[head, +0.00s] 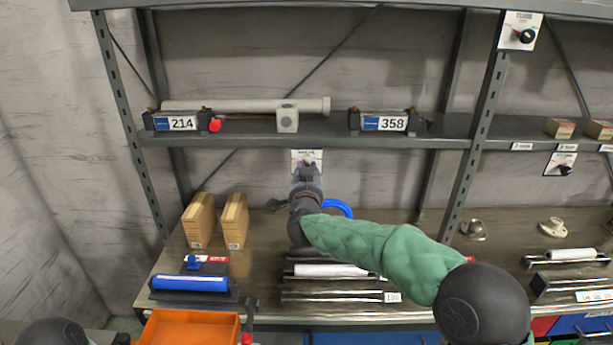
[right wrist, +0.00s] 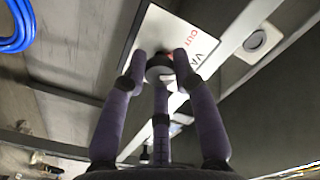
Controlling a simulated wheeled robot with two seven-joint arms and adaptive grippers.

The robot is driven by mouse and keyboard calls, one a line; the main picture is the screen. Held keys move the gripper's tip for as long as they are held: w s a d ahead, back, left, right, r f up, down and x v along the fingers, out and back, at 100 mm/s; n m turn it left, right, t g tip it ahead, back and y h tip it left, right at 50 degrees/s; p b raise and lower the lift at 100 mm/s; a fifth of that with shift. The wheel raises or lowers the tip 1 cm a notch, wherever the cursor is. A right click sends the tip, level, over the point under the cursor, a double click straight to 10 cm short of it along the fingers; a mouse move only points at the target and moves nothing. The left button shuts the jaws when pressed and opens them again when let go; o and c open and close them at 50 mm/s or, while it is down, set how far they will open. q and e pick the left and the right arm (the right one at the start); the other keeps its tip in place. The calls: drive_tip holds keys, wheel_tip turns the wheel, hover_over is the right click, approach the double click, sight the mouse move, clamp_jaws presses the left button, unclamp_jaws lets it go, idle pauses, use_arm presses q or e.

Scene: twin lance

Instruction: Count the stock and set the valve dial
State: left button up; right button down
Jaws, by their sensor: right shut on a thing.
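A white valve panel (head: 306,156) hangs below the shelf at centre in the head view. It fills the middle of the right wrist view, with "VA" and red "OUT" lettering (right wrist: 185,42). My right gripper (head: 307,172) is in front of it, its purple fingers shut around the dark round dial (right wrist: 159,66). The fingers hide much of the dial, and its pointer setting cannot be read. Two tan cartons (head: 198,221) (head: 234,221) stand side by side on the lower shelf, left of my right arm. My left gripper is not in view.
A blue hose loop (head: 340,207) lies beside my wrist. Rollers and an orange bin (head: 188,329) are in front. Other dials (head: 523,36) (head: 564,169) are at right.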

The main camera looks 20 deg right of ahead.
drive_tip(key=shift+d+r+m+b, duration=0.15)
drive_tip(key=shift+m+b, duration=0.7)
drive_tip(key=shift+m, duration=0.75)
drive_tip(key=shift+d+r+m+b, duration=0.15)
drive_tip(key=shift+m+b, duration=0.7)
drive_tip(key=shift+m, duration=0.75)
drive_tip(key=shift+a, duration=0.1)
drive_tip(key=c, duration=1)
unclamp_jaws()
drive_tip(key=shift+f, duration=0.1)
drive_tip(key=shift+f, duration=0.1)
drive_tip(key=v, duration=1.2)
